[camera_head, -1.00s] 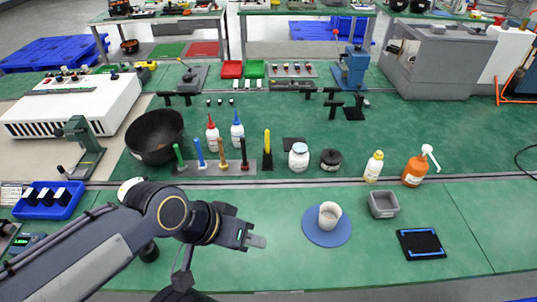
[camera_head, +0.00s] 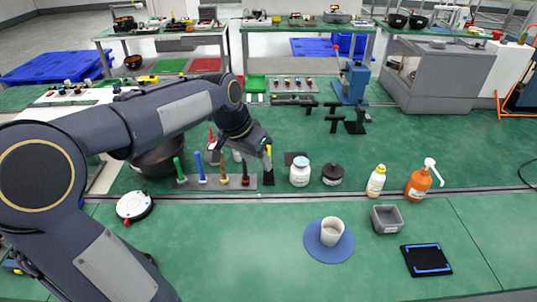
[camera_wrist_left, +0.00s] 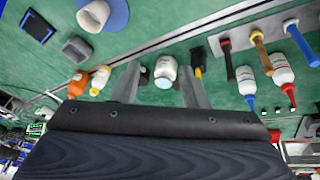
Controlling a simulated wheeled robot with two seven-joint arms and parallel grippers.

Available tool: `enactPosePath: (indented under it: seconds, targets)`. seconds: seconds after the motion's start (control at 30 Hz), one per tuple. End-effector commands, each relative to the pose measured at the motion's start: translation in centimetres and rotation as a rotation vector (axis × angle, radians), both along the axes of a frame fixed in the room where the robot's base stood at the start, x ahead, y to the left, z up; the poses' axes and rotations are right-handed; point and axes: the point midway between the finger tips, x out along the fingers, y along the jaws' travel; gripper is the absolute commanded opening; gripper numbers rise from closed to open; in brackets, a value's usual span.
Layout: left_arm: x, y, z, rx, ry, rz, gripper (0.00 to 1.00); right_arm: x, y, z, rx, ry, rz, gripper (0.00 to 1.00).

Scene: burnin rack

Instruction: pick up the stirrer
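A slim yellow-handled tool (camera_head: 268,158) stands upright in a small black stand (camera_head: 268,178), at the right end of the grey rack; it looks like the stirrer, though no label shows. It also shows in the left wrist view (camera_wrist_left: 198,71), beside the right-hand finger. My left gripper (camera_head: 264,147) is right by its upper part in the head view. In the left wrist view the two fingers of the gripper (camera_wrist_left: 159,72) are spread apart. My right gripper is not in view.
A grey rack (camera_head: 213,183) with several coloured handles stands left of the tool. A white jar (camera_head: 300,173) and a black jar (camera_head: 332,168) stand right of it. A beaker (camera_head: 332,231) sits on a blue disc (camera_head: 313,245).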

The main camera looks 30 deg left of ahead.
Motion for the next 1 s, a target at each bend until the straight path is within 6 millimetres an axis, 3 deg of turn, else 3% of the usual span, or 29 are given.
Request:
enactPosePath:
  seconds: [0.03,0.2,0.4,0.6,1.0]
  targets:
    - [2.4,0.9,0.3,0.021,0.022,-0.017,0.4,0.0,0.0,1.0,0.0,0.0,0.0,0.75]
    - [9.2,3.9,-1.2,0.087,0.077,-0.076,0.4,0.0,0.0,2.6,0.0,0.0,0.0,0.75]
    - [14.8,6.5,-4.4,0.143,0.134,-0.13,0.4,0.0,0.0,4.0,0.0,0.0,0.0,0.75]
    - [16.9,7.6,-6.5,0.167,0.16,-0.154,0.4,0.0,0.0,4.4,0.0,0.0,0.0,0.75]
    - [17.6,7.3,-10.6,0.166,0.165,-0.157,0.4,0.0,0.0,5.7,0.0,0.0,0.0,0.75]
